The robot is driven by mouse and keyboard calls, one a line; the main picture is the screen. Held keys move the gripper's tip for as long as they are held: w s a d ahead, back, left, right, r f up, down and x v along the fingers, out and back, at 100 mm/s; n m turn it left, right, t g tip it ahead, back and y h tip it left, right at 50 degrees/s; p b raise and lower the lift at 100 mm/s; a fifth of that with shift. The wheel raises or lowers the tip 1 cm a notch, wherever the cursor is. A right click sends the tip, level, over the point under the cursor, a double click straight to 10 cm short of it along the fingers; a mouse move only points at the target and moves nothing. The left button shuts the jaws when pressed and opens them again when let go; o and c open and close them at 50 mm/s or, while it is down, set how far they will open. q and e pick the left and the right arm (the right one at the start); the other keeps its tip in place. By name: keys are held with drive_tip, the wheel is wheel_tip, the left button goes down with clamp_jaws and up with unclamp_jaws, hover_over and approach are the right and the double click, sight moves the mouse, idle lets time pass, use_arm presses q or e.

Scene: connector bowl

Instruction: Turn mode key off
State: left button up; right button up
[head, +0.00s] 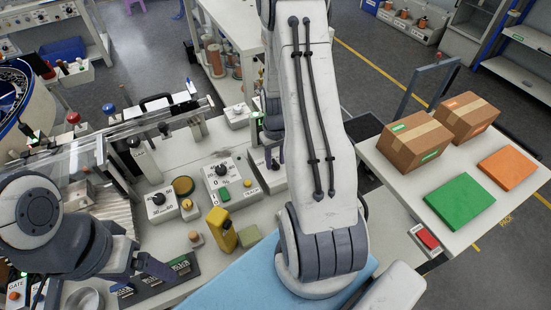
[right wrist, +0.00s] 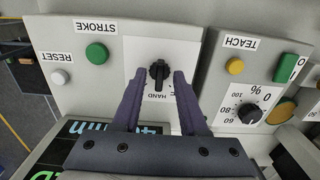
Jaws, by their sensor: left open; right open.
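The mode key, a black knob (right wrist: 160,70), sits on a white label plate (right wrist: 136,52) in the right wrist view. Its handle stands along the picture's vertical, and the word HAND is printed just below it. Other lettering on the plate is hidden or not legible. My right gripper (right wrist: 158,78) is open, with one fingertip on each side of the knob; I cannot tell contact. In the head view the right gripper (head: 272,150) is partly hidden behind my arm, and the key is hidden. My left gripper (head: 157,267) is low at the left, over the bench, away from the key.
Near the key are a green STROKE button (right wrist: 97,53), a white RESET button (right wrist: 61,76), a yellow TEACH button (right wrist: 235,66) and a percent dial (right wrist: 249,113). A yellow handheld unit (head: 221,229) stands on the bench. Two cardboard boxes (head: 415,143) stand on the right table.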

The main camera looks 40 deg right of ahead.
clamp_jaws()
drive_tip(key=shift+n, duration=0.3)
drive_tip(key=n, duration=0.8)
idle(0.3)
drive_tip(key=shift+n, duration=0.3)
unclamp_jaws()
